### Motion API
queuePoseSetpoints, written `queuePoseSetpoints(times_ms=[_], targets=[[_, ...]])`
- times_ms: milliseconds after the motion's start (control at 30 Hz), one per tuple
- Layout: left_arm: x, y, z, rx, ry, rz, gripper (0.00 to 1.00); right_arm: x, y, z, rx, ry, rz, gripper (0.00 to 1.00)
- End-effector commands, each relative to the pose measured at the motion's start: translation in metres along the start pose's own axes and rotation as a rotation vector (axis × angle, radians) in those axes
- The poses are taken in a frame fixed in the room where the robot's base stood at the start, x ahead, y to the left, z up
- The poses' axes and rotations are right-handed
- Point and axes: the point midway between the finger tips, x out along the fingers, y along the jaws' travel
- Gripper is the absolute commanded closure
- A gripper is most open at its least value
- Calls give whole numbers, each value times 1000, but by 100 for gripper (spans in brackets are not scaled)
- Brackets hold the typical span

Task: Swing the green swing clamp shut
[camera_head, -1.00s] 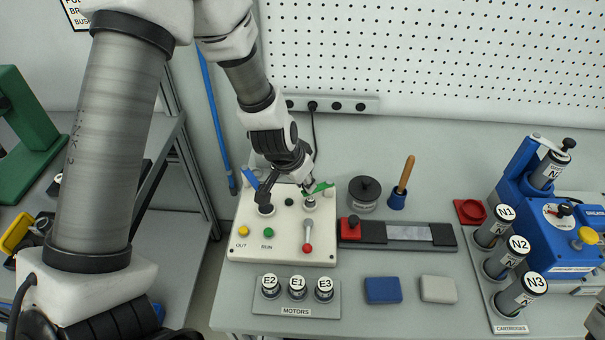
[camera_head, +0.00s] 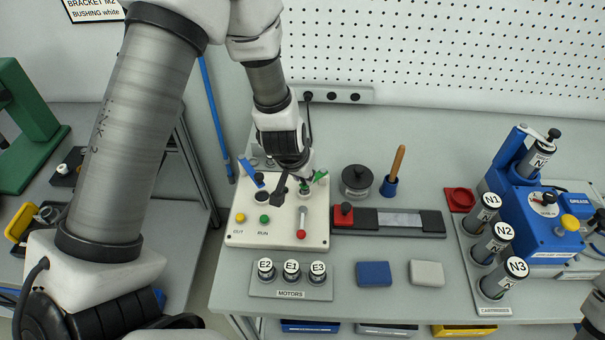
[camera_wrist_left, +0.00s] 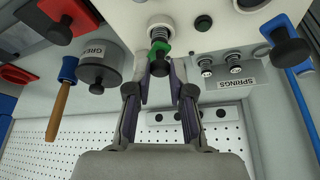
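The green swing clamp (camera_head: 321,176) sits at the back right of the white fixture box (camera_head: 276,232). In the left wrist view the clamp's green arm (camera_wrist_left: 158,50) lies beside a spring-topped post, and its black knob (camera_wrist_left: 160,68) is between my fingertips. My left gripper (camera_head: 291,190) is over the back of the box at the clamp. Its fingers stand apart on either side of the knob; whether they touch it I cannot tell. The gripper partly hides the clamp in the head view. My right gripper is not clearly in view.
A blue clamp (camera_head: 251,172) with a black knob stands at the box's back left. A red lever (camera_head: 302,223) and buttons are on the box. The grease pot (camera_head: 357,181), plunger (camera_head: 391,181) and red-knobbed rail (camera_head: 428,222) are to the right. Motors (camera_head: 291,271) stand in front.

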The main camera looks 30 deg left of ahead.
Motion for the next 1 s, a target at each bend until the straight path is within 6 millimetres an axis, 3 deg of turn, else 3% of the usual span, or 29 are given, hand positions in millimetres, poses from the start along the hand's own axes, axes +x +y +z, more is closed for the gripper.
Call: queuePoseSetpoints(times_ms=[33,67,100,400,700,1000], targets=[[1,0,3,0,-8,1,65,1,0,0,0,0,0,0],[1,0,3,0,-8,1,54,1,0,0,0,0,0,0],[1,0,3,0,-7,1,53,1,0,0,0,0,0,0],[-3,0,1,0,-2,1,53,0,0,0,0,0,0,0],[-56,1,0,-1,-2,1,53,0,0,0,0,0,0,0],[-74,1,1,1,-6,1,53,0,0,0,0,0,0,0]])
